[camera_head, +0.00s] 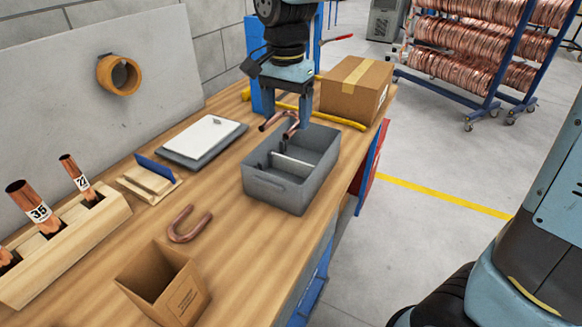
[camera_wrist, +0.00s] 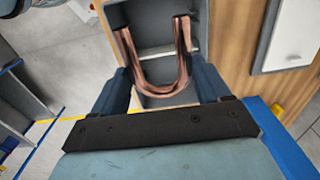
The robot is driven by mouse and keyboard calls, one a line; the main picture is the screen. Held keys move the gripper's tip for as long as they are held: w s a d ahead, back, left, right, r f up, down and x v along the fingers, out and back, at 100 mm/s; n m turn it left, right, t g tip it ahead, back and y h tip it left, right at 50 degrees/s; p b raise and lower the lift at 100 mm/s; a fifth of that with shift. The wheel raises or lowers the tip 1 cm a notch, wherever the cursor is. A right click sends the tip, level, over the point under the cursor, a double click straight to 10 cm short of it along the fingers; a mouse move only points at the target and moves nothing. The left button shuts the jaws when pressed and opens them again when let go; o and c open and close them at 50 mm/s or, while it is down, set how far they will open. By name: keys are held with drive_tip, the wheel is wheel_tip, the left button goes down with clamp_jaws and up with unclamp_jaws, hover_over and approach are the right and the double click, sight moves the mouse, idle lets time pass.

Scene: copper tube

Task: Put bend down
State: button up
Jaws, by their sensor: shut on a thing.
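A U-shaped copper bend (camera_head: 268,121) is held in my gripper (camera_head: 290,118), above the far part of the grey divided bin (camera_head: 272,192). In the wrist view the bend (camera_wrist: 160,86) lies between the two fingers of my gripper (camera_wrist: 160,82), its curve towards the wrist and its legs pointing away. The grey bin (camera_wrist: 145,14) shows behind it. A second copper bend (camera_head: 174,232) lies on the wooden bench, nearer than the bin. The bin has a light divider across it; part of its inside is hidden.
A cardboard box (camera_head: 352,92) stands behind the bin, with a yellow bar (camera_head: 334,117) near it. A white-topped tablet (camera_head: 203,138) lies to the left. An open carton (camera_head: 165,285) and a wooden tube rack (camera_head: 70,245) stand nearer. The bench edge runs close along the bin's right.

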drive_tip(key=f, duration=1.7)
drive_tip(key=shift+s+a+f, duration=0.15)
drive_tip(key=shift+a+f, duration=0.1)
drive_tip(key=shift+f, duration=0.15)
drive_tip(key=shift+f, duration=0.1)
drive_tip(key=o, duration=0.8)
wheel_tip(320, 180, up, 12)
drive_tip(key=s+d+r+n+t, duration=0.1)
drive_tip(key=d+r, duration=0.4)
drive_tip(key=d, duration=0.4)
drive_tip(key=s+d+r+n+t, duration=0.15)
drive_tip(key=d+r, duration=0.25)
drive_tip(key=d, duration=0.5)
drive_tip(key=s+d+r+t, duration=0.1)
drive_tip(key=s+d, duration=0.1)
drive_tip(key=d, duration=0.2)
drive_tip(key=s+d+r+n+t, duration=0.1)
drive_tip(key=s+d, duration=0.2)
drive_tip(key=d, duration=0.1)
drive_tip(key=s+d+r+n+t, duration=0.1)
drive_tip(key=s+d, duration=0.2)
drive_tip(key=d, duration=0.1)
drive_tip(key=shift+s+d, duration=0.1)
drive_tip(key=shift+s, duration=0.15)
